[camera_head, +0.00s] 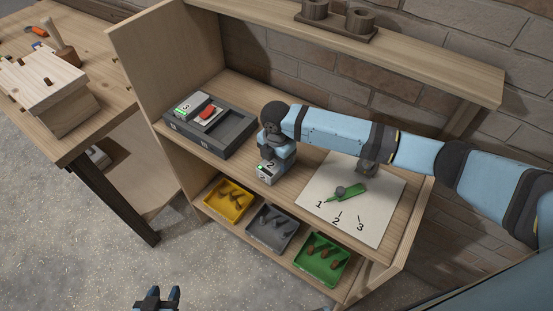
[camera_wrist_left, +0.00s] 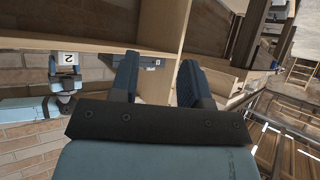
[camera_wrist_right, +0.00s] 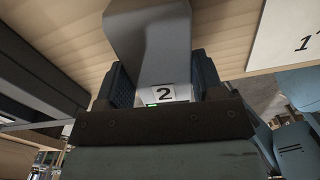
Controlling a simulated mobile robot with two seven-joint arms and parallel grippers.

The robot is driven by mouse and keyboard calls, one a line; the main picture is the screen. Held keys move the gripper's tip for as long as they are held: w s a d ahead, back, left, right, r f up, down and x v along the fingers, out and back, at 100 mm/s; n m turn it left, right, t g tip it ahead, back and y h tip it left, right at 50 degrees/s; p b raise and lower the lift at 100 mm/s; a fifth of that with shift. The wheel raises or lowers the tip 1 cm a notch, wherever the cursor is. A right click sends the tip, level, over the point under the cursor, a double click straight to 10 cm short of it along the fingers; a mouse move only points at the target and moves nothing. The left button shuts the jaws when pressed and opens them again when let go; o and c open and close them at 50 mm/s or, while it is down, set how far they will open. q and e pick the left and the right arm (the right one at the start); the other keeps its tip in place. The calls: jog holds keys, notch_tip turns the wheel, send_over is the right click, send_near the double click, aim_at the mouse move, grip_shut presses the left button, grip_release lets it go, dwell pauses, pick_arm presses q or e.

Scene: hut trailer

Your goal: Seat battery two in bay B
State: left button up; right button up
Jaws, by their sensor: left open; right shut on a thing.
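Battery two (camera_head: 267,174), a grey block with a white "2" label and a green light, is in my right gripper (camera_head: 274,157). It is right of the charger and close to the shelf; I cannot tell if it touches. My left gripper (camera_head: 157,296) is open and empty, low in front of the shelf.
A white sheet (camera_head: 375,217) marked 1, 2, 3 with a green pointer (camera_head: 346,192) lies right of battery two. Yellow (camera_head: 228,201), grey (camera_head: 271,230) and green (camera_head: 321,260) trays sit on the lower shelf. An upper shelf (camera_head: 440,75) overhangs behind; a side panel (camera_head: 155,65) stands left.

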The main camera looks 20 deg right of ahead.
notch_tip(320, 180, up, 20)
jog(key=p, duration=1)
pick_arm(q)
notch_tip(320, 180, up, 10)
jog(key=a, duration=0.1)
jog(key=shift+s+f+n+y, duration=0.15)
jog(key=shift+f+n+y, duration=0.1)
jog(key=shift+n+y, duration=0.05)
pick_arm(e)
jog(key=s+d+r+m, duration=0.2)
jog(key=s+d+m, duration=0.1)
jog(key=m, duration=0.9)
jog(key=s+d+r+m, duration=0.3)
jog(key=s+m, duration=0.3)
jog(key=m, duration=0.6)
jog(key=shift+d+r, duration=0.15)
jog(key=shift+d, duration=0.55)
pick_arm(q)
jog(key=shift+f, duration=0.1)
pick_arm(e)
jog(key=shift+m, duration=0.3)
